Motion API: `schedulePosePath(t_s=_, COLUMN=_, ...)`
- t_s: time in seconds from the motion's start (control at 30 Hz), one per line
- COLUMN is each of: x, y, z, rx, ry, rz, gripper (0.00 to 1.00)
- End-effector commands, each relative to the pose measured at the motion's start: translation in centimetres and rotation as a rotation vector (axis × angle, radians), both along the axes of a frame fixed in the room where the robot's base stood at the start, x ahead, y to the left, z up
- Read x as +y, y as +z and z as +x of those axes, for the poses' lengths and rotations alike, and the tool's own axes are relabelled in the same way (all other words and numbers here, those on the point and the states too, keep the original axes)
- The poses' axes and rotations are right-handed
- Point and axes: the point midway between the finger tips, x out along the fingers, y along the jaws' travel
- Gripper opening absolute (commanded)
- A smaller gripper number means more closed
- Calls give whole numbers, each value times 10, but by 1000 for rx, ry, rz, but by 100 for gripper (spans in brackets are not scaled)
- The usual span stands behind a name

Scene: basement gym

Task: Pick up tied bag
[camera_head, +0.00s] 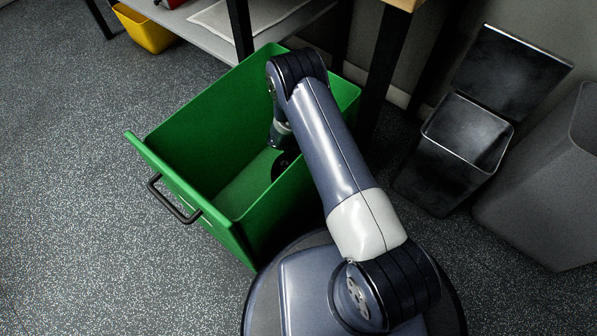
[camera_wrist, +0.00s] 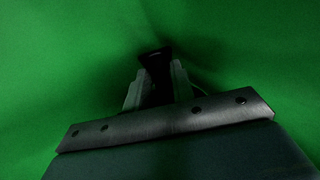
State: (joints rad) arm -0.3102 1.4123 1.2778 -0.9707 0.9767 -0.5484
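The green drawer-like bin (camera_head: 165,165) stands open, and my arm reaches down into it. My gripper (camera_wrist: 155,85) shows in the wrist view against green surfaces inside the bin. Its two pale fingers stand apart with a dark shape (camera_wrist: 155,62) between and just beyond them. I cannot tell whether that shape is part of my gripper or something held. In the head view the gripper end is mostly hidden by my arm and the bin walls. I cannot make out a tied bag in either view.
An open black metal bin (camera_head: 455,150) with a raised lid (camera_head: 510,72) stands at the right, beside a large grey bin (camera_head: 550,190). A yellow container (camera_head: 145,30) and a shelf (camera_head: 205,35) are at the upper left. The speckled floor (camera_head: 80,200) at the left is clear.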

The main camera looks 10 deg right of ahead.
Motion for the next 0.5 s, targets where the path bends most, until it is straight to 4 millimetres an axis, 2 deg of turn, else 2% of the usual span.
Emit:
schedulePosePath(t_s=0.03, x=0, y=0, z=0, rx=0, ry=0, rz=-1, gripper=13)
schedulePosePath(t_s=0.2, x=0, y=0, z=0, rx=1, ry=-1, rz=-1, gripper=0)
schedulePosePath(t_s=0.5, x=-1, y=1, z=-1, rx=3, ry=-3, rz=-3, gripper=0)
